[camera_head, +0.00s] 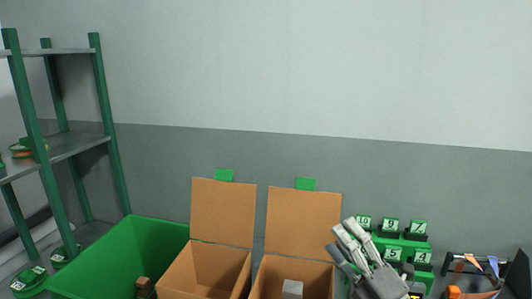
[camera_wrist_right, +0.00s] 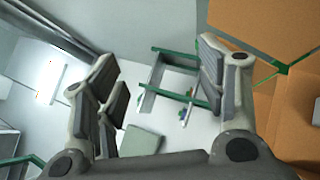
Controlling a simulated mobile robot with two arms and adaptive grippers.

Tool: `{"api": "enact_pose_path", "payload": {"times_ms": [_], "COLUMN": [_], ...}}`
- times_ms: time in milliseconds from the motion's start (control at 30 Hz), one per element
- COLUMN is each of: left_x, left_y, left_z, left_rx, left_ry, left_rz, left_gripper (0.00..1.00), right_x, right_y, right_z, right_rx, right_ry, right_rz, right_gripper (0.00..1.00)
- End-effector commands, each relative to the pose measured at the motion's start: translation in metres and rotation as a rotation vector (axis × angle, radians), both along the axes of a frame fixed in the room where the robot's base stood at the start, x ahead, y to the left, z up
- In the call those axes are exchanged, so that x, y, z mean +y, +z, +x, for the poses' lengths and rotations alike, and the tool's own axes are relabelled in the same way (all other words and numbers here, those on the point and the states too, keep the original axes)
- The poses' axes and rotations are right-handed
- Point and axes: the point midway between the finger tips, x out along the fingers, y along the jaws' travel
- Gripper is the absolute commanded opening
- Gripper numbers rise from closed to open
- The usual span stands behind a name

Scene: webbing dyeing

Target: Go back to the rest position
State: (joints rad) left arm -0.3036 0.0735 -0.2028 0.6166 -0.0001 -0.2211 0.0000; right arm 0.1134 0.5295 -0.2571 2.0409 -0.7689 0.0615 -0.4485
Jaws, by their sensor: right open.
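My right gripper (camera_head: 350,243) is raised in front of the right cardboard box, at the lower right of the head view. Its fingers point up and to the left. In the right wrist view the two fingers of the right gripper (camera_wrist_right: 165,85) stand wide apart with nothing between them. My left gripper does not show in either view.
Two open cardboard boxes (camera_head: 222,212) (camera_head: 303,220) stand at the bottom middle. A green bin (camera_head: 120,255) is left of them, and a green-post shelf (camera_head: 70,145) stands far left. Numbered green holders (camera_head: 391,226) and a dark rack (camera_head: 475,262) are at the right.

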Motion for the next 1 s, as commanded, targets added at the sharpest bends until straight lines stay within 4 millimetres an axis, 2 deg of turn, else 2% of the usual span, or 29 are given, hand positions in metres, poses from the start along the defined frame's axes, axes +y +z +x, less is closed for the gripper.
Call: {"api": "enact_pose_path", "payload": {"times_ms": [33,167,267,367,400,500,600,700,900,967,1000], "left_x": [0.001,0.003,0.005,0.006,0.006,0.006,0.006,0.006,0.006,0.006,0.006], "left_y": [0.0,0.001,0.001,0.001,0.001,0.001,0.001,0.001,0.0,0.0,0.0], "left_z": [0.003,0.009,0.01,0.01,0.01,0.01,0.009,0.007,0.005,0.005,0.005], "left_rx": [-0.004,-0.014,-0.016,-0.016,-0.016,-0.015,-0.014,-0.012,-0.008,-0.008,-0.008], "left_ry": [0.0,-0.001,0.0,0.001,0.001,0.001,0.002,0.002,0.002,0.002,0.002], "left_rz": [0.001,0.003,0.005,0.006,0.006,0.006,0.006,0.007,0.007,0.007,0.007], "left_gripper": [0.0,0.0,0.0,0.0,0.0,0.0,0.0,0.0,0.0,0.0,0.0], "right_x": [-0.012,-0.046,-0.068,-0.082,-0.084,-0.085,-0.079,-0.071,-0.053,-0.047,-0.046], "right_y": [-0.014,-0.06,-0.109,-0.163,-0.185,-0.234,-0.268,-0.291,-0.316,-0.319,-0.329], "right_z": [-0.001,-0.007,-0.024,-0.054,-0.07,-0.115,-0.16,-0.201,-0.274,-0.295,-0.294], "right_rx": [0.095,0.348,0.558,0.777,0.866,1.079,1.258,1.407,1.651,1.717,1.727], "right_ry": [-0.054,-0.204,-0.327,-0.458,-0.512,-0.644,-0.757,-0.855,-1.023,-1.069,-1.08], "right_rz": [0.122,0.414,0.624,0.815,0.887,1.039,1.148,1.222,1.317,1.335,1.334], "right_gripper": [0.65,0.65,0.65,0.65,0.65,0.65,0.65,0.65,0.65,0.65,0.65]}}
